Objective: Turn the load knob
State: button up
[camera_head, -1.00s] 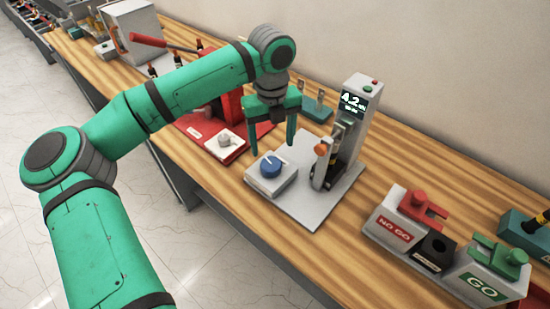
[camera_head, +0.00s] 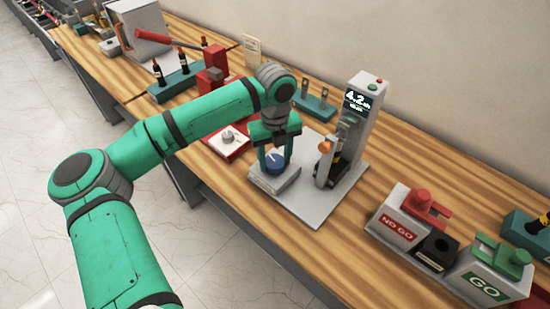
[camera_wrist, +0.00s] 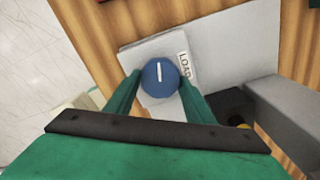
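The load knob (camera_head: 275,161) is a round blue dial with a white pointer line on a pale block, labelled LOAD in the wrist view. There the knob (camera_wrist: 159,76) sits between the two green fingers, its line nearly upright in the picture. My gripper (camera_head: 275,160) points down over the block with one finger on each side of the knob. The fingers are spread about the knob's width, very close to its sides; I cannot tell whether they touch it. The tester (camera_head: 362,115) beside it has a display reading about 4.2.
The tester's column and black fixture stand just right of my gripper. A red base with a white knob (camera_head: 228,137) is to the left. NO GO (camera_head: 398,227) and GO (camera_head: 484,287) stands are at the right. The wooden bench front is clear.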

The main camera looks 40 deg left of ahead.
jog(key=c, duration=0.4)
jog(key=m, duration=0.4)
jog(key=shift+a+m, duration=0.1)
jog(key=shift+m, duration=0.2)
jog(key=m, duration=0.5)
jog(key=shift+m, duration=0.3)
jog(key=m, duration=0.5)
jog(key=shift+a, duration=0.1)
jog(key=m, duration=0.5)
